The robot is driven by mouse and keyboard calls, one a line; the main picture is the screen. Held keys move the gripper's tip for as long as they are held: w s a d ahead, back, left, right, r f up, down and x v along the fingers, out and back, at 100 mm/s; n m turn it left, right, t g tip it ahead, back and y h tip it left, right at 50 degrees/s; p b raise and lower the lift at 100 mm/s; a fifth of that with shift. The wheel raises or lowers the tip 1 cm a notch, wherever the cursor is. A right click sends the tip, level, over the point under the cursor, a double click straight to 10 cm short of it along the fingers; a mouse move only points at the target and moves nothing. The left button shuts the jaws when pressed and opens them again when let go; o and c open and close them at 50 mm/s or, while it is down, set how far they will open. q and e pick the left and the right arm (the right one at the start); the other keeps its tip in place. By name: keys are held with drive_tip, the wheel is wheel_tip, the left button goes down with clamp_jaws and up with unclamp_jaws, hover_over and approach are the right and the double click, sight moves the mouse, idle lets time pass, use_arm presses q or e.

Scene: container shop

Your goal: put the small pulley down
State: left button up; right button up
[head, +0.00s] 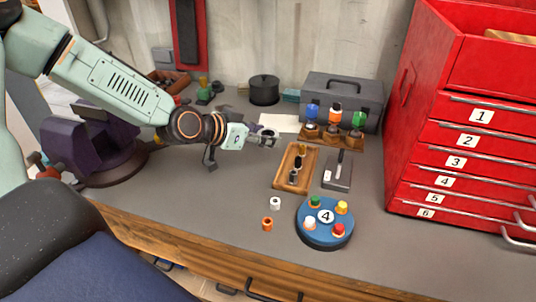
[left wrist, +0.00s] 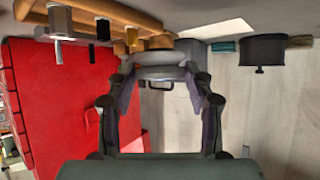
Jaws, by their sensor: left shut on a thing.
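My left gripper (head: 270,136) reaches in from the left and hangs over the grey workbench (head: 238,180), just left of the wooden tray (head: 277,178). In the left wrist view its fingers (left wrist: 159,72) are shut on a grey rounded thing (left wrist: 160,57), which looks like the small pulley. In the head view that thing is tiny and partly hidden by the fingers, and its gap to the bench cannot be told. My right gripper is not in view.
A blue round holder (head: 325,243) with coloured pegs stands at the front, near white (head: 275,203) and orange (head: 267,224) rings. A bottle rack (head: 331,137), grey toolbox (head: 345,92) and black pot (head: 264,89) stand behind. Red drawers (head: 440,175) bound the right; a purple vise (head: 88,145) is left.

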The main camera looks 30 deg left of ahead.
sight(263, 162)
use_arm(q)
drive_tip(key=shift+a+f, duration=0.15)
drive_tip(key=shift+f, duration=0.35)
drive_tip(key=shift+a+f, duration=0.15)
drive_tip(key=shift+f, duration=0.35)
drive_tip(key=f+b, duration=0.2)
drive_tip(key=f, duration=0.1)
drive_tip(key=shift+s+d+f, duration=0.1)
drive_tip(key=shift+s+d, duration=0.1)
drive_tip(key=shift+d, duration=0.2)
drive_tip(key=shift+w+a, duration=0.2)
drive_tip(key=shift+w, duration=0.05)
drive_tip(key=shift+a+f, duration=0.1)
drive_tip(key=shift+f, duration=0.15)
drive_tip(key=o, duration=0.9)
drive_tip(key=shift+s+r, duration=0.15)
drive_tip(key=shift+o, duration=0.3)
drive_tip(key=shift+d, duration=0.25)
drive_tip(key=shift+a, duration=0.1)
